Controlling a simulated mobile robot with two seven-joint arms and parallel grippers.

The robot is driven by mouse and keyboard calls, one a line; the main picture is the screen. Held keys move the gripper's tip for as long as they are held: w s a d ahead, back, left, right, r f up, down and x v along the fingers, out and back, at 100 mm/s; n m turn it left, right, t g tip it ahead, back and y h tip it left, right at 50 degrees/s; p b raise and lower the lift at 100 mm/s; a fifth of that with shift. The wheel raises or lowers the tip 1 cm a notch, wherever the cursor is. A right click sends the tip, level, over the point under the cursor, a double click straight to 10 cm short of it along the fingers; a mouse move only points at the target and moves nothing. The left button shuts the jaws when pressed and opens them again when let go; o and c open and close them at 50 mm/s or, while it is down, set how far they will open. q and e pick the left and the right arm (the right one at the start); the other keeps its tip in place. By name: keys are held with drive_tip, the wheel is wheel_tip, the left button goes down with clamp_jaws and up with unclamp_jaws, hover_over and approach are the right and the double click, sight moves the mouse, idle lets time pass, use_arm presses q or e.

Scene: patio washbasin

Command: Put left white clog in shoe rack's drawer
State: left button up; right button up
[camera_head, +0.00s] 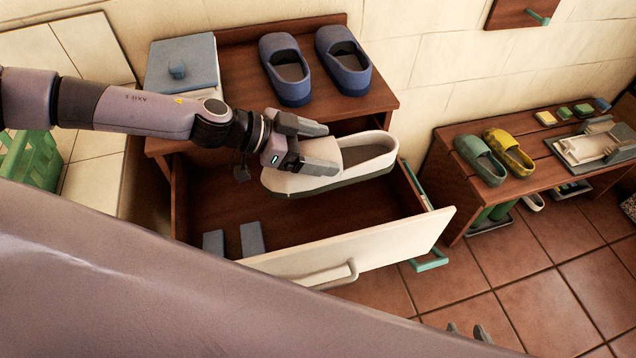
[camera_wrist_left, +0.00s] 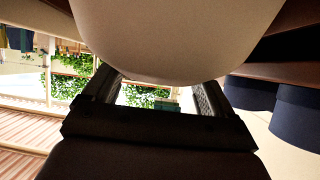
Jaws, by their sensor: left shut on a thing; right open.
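The white clog (camera_head: 355,160) with a dark sole is held over the open drawer of the brown shoe rack. My left gripper (camera_head: 322,155) is shut on it at its left end. In the left wrist view the clog (camera_wrist_left: 180,40) fills the top middle, between the fingers (camera_wrist_left: 160,100). The drawer has a cream front (camera_head: 385,245) and is pulled out. Its wooden floor (camera_head: 310,222) is mostly bare. The clog's exact height above that floor is hard to judge. Two fingertips of my right gripper (camera_head: 468,332) show at the bottom edge, apart and empty.
Two blue-grey pieces (camera_head: 252,239) stand in the drawer's front left. Two blue clogs (camera_head: 287,75) and a grey-blue lidded box (camera_head: 183,65) are on the rack's top (camera_head: 235,85). A bench (camera_head: 450,150) at right holds green (camera_head: 480,160) and yellow clogs (camera_head: 508,152).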

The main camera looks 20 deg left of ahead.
sight(263, 175)
use_arm(q)
drive_tip(key=shift+f, duration=5.6)
drive_tip(key=o, duration=1.3)
drive_tip(key=shift+o, duration=0.2)
drive_tip(key=v, duration=1.2)
